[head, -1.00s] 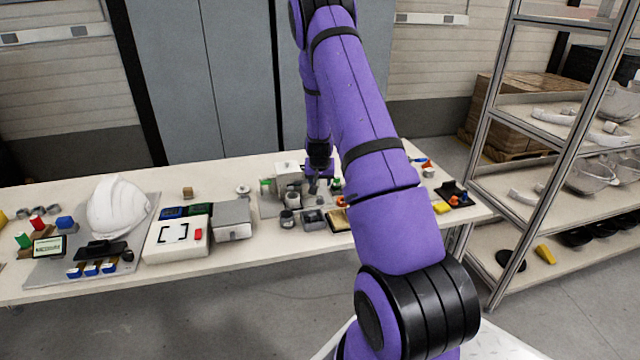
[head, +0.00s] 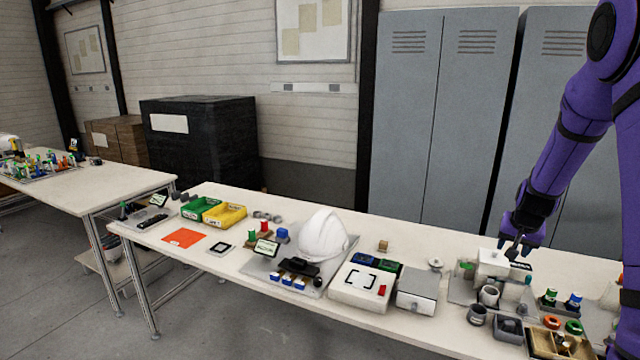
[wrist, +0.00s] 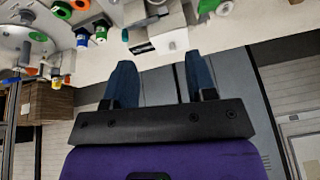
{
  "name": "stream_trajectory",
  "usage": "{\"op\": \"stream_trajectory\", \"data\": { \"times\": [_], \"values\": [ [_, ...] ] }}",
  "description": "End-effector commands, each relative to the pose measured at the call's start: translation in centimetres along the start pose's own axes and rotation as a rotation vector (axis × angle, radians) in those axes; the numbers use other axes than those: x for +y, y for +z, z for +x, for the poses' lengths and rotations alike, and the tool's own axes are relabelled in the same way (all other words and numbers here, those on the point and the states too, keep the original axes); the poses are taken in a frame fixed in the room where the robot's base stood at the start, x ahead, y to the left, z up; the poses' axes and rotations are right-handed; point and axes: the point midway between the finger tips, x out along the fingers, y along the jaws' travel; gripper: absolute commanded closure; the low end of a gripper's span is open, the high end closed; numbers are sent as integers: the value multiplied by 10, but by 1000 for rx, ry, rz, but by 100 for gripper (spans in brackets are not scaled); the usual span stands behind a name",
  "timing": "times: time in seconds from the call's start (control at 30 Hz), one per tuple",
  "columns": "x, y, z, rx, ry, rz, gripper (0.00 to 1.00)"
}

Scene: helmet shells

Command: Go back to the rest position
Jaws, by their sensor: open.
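My gripper (head: 518,246) hangs from my purple arm at the right of the head view, above the back of the workbench and near a white box-shaped device (head: 492,262). In the wrist view my gripper (wrist: 160,75) shows two blue-grey fingers, spread apart with nothing between them. The white device also shows in the wrist view (wrist: 160,38), beyond the fingertips. I cannot tell the exact gap between the gripper and the device in the head view.
The workbench (head: 220,250) holds a white helmet shell (head: 324,236), a white box with a black frame mark (head: 362,290), a grey box (head: 417,290), yellow bin (head: 225,214) and wooden divided tray (head: 545,344). Grey lockers (head: 440,120) stand behind. Another table (head: 90,185) is at left.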

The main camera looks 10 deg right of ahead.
Motion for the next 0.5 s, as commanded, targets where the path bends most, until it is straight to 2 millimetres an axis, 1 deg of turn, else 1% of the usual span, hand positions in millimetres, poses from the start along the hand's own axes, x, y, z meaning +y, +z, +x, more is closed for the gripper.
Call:
{"op": "stream_trajectory", "data": {
  "times": [0.03,0.07,0.1,0.17,0.2,0.37,0.4,0.47,0.5],
  "values": [
    [-12,3,-23,5,-19,-21,49],
    [-18,6,-35,4,-29,-32,49],
    [-26,11,-51,4,-41,-49,49],
    [-36,18,-74,2,-58,-74,49],
    [-43,24,-89,2,-70,-91,49],
    [-65,51,-148,0,-112,-163,49],
    [-69,59,-162,0,-122,-180,49],
    [-74,71,-183,0,-135,-208,49],
    [-77,80,-196,0,-143,-227,49]
  ]
}}
